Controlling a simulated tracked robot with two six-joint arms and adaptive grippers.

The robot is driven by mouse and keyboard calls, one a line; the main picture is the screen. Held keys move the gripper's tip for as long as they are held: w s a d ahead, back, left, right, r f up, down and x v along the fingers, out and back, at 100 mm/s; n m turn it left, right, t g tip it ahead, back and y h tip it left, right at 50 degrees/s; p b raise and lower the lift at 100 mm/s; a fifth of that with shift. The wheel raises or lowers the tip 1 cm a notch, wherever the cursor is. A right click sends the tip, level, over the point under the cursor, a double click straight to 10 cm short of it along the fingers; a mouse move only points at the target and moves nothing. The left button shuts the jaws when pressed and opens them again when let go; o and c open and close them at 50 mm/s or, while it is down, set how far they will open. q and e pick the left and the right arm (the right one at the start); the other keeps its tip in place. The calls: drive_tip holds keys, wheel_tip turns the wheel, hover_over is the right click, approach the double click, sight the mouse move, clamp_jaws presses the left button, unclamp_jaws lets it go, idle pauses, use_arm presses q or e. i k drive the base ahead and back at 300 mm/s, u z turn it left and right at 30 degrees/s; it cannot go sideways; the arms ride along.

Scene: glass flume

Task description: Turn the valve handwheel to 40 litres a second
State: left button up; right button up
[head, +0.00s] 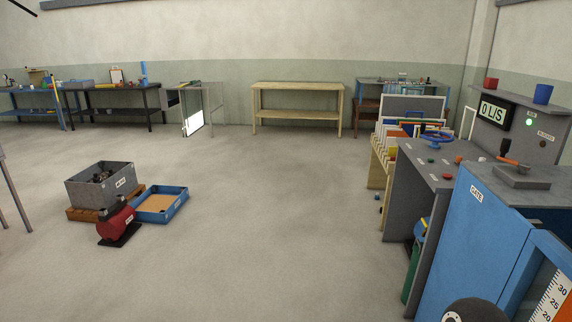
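A blue handwheel (436,137), which looks like the valve handwheel, lies flat above the grey bench at the right, near its far end. A display (492,113) on the grey panel behind the bench reads 0 L/S. A green lamp (529,121) is lit on the panel to the right of the display. Neither of my grippers is in view. A dark rounded part at the bottom edge, right of centre, may be part of my own arm.
A blue cabinet labelled GATE (473,230) stands close at the right, with a scale beside it. The grey bench (420,160) has small coloured items on top. A grey crate (100,186), blue tray (160,205) and red motor-like unit (116,222) are on the left floor. The middle floor is clear.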

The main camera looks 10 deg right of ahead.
sight(437, 138)
drive_tip(key=z, duration=0.05)
drive_tip(key=i, duration=6.4)
drive_tip(key=z, duration=1.2)
drive_tip(key=i, duration=0.25)
drive_tip(key=z, duration=2.55)
